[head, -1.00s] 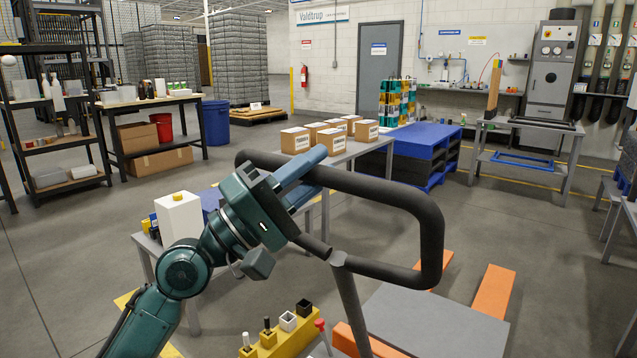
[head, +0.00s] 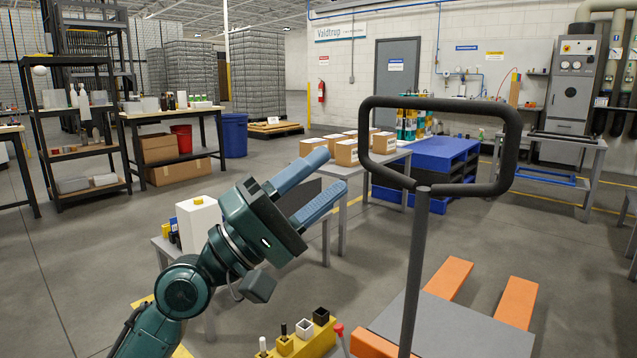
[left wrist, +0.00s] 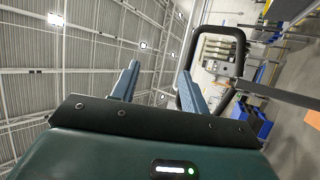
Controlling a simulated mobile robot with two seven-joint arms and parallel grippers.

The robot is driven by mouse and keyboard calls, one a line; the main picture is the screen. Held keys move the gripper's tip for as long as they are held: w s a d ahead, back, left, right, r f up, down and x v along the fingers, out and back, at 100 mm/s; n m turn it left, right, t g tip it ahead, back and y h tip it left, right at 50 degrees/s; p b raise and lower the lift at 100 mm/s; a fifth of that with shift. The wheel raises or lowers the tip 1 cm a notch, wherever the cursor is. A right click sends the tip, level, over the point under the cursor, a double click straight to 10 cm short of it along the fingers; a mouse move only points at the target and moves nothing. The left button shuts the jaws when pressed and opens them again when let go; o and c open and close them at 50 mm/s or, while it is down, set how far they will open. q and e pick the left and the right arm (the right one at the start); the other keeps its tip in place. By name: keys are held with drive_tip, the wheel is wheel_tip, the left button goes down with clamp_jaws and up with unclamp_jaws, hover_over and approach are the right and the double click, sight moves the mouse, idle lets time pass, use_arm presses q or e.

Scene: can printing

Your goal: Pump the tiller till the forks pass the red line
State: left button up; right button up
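The tiller (head: 437,105) is a dark looped handle on a grey pole, standing nearly upright right of centre. My left gripper (head: 332,173) is open and empty, left of the loop and apart from it. In the left wrist view, the spread blue fingers (left wrist: 158,72) have nothing between them, and the tiller loop (left wrist: 240,55) shows beyond the right finger. Two orange forks (head: 449,279) (head: 517,302) extend past a grey plate (head: 455,330) low in the head view. I cannot make out a red line. My right gripper is out of view.
A low table with a white yellow-capped container (head: 200,222) stands behind my left arm. Cartons (head: 351,152) sit on a table behind the loop, beside blue pallets (head: 440,153). A yellow holder (head: 309,342) with small parts is at the bottom. Floor left is clear.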

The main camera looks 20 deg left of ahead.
use_arm(q)
drive_tip(key=b+v, duration=0.8)
drive_tip(key=v, duration=0.5)
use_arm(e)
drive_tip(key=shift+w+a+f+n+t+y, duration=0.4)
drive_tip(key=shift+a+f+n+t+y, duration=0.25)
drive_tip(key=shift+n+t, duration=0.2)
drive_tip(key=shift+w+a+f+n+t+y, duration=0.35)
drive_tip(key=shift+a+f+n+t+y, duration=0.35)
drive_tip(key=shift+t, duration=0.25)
use_arm(q)
drive_tip(key=shift+s+a, duration=0.1)
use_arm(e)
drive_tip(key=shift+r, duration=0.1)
